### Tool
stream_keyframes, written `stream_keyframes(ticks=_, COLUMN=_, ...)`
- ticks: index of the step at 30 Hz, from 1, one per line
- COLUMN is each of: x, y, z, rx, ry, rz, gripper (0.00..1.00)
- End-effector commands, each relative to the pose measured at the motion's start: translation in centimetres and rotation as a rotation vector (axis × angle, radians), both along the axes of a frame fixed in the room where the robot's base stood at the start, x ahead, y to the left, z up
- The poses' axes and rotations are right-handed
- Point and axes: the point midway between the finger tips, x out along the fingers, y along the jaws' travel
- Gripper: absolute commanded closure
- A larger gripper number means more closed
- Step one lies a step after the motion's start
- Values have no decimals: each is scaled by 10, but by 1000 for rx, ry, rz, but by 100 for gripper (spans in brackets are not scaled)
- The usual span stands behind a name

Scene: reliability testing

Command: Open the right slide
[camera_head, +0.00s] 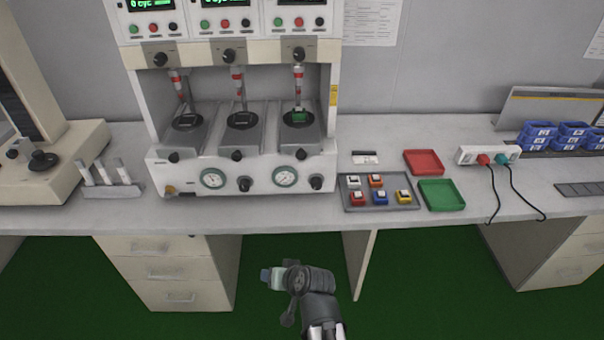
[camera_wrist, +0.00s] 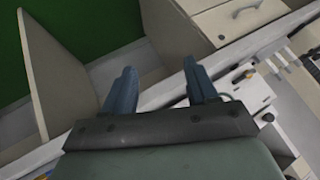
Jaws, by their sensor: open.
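The test machine stands on the bench with three stations side by side. The right slide (camera_head: 301,138) is the rightmost grey plate, with a dark round seat and a small green piece on it under a red-banded plunger (camera_head: 299,80). A dark knob (camera_head: 302,154) sits at its front edge. My gripper (camera_head: 268,277) is in front of and below the bench edge, well apart from the slide. In the wrist view its two blue-grey fingers (camera_wrist: 162,88) are spread with nothing between them. Whether the slide is in or out is hard to tell.
A grey tray (camera_head: 349,205) with several coloured switches, a red tray (camera_head: 424,152) and a green tray (camera_head: 455,205) lie right of the machine. A power strip (camera_head: 478,154) with cables is farther right. Drawers (camera_head: 165,272) stand under the bench. The space around my gripper is free.

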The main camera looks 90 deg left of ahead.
Motion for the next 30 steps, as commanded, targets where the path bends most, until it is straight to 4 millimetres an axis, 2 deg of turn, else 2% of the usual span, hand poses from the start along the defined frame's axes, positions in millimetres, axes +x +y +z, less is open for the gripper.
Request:
stream_keyframes(ticks=1, x=-12, y=13, z=20, rx=64, ry=25, rz=7, gripper=42)
stream_keyframes(ticks=3, x=-20, y=32, z=49, rx=167, ry=62, rz=-1, gripper=42)
stream_keyframes(ticks=7, x=-19, y=64, z=94, rx=353, ry=110, rz=-46, gripper=42)
stream_keyframes(ticks=11, x=-8, y=90, z=124, rx=525, ry=123, rz=-120, gripper=42)
stream_keyframes(ticks=15, x=18, y=112, z=154, rx=709, ry=74, rz=-236, gripper=42)
stream_keyframes(ticks=22, x=64, y=122, z=181, rx=904, ry=-151, rz=-380, gripper=42)
stream_keyframes(ticks=25, x=72, y=122, z=185, rx=938, ry=-242, rz=-380, gripper=42)
stream_keyframes(ticks=30, x=72, y=123, z=185, rx=953, ry=-302, rz=-352, gripper=42)
